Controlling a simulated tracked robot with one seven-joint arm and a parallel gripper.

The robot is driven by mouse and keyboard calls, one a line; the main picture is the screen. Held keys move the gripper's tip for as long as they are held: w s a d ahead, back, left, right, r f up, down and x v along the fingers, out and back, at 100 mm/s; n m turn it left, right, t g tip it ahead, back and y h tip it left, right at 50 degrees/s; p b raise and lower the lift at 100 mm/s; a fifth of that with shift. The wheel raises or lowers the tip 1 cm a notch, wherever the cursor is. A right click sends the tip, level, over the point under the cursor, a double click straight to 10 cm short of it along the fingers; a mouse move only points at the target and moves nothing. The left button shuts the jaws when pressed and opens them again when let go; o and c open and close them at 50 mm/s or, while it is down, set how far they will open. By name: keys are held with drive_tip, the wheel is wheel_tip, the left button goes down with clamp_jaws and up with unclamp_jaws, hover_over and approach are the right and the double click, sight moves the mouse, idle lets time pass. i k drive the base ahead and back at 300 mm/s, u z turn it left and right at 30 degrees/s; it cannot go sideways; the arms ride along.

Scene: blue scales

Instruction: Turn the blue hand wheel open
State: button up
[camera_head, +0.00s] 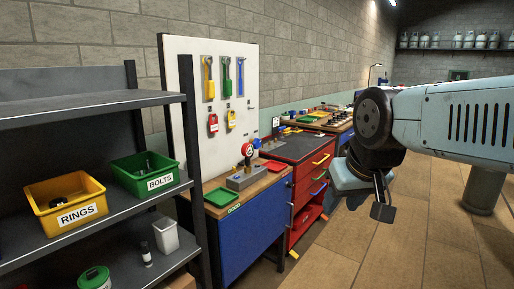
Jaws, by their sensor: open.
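A grey block (246,178) stands on the wooden top of the blue cabinet (250,235), with brass fittings and a red part with a white face (249,150) above it. A small blue part (256,142) shows at the top of this assembly; it may be the blue hand wheel, but it is too small to tell, and I cannot see how far it is turned. My gripper (368,200) hangs at the end of my arm on the right, open and empty, pointing down. It is in front of the floor, to the right of the assembly and apart from it.
A grey shelf (75,105) at left holds a yellow RINGS bin (66,204) and a green BOLTS bin (146,173). A green tray (221,197) lies on the cabinet. A white tool board (183,75) stands behind. A red drawer cabinet (308,185) adjoins. Brown floor (400,245) is clear.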

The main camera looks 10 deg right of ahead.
sight(256, 143)
drive_tip(key=z, duration=0.5)
drive_tip(key=i, duration=1.8)
drive_tip(key=u, duration=0.65)
drive_tip(key=k, duration=0.9)
drive_tip(key=u, duration=0.25)
drive_tip(key=i, duration=0.9)
drive_tip(key=z, duration=0.1)
